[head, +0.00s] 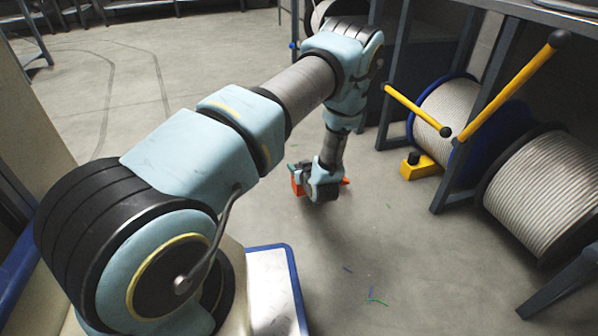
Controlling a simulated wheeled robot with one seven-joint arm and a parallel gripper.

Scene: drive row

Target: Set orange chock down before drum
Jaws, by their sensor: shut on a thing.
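My gripper (323,192) hangs low over the open floor, in the middle of the view, left of the drums. It is shut on the orange chock (297,184). Only small orange parts show on either side of my wrist; the rest is hidden behind it. I cannot tell whether the chock touches the floor. A drum with blue flanges and pale rope (446,106) stands at the right, apart from the chock. A dark-flanged drum (545,195) stands nearer at the far right. Another drum (330,12) shows partly at the top, behind my arm. Which drum is meant cannot be told.
A yellow block with a black top (420,168) sits on the floor before the blue-flanged drum. Yellow bars with black knobs (512,85) cross in front of the drums. A grey rack post (456,172) stands between them. Small scraps (372,301) lie on otherwise clear floor.

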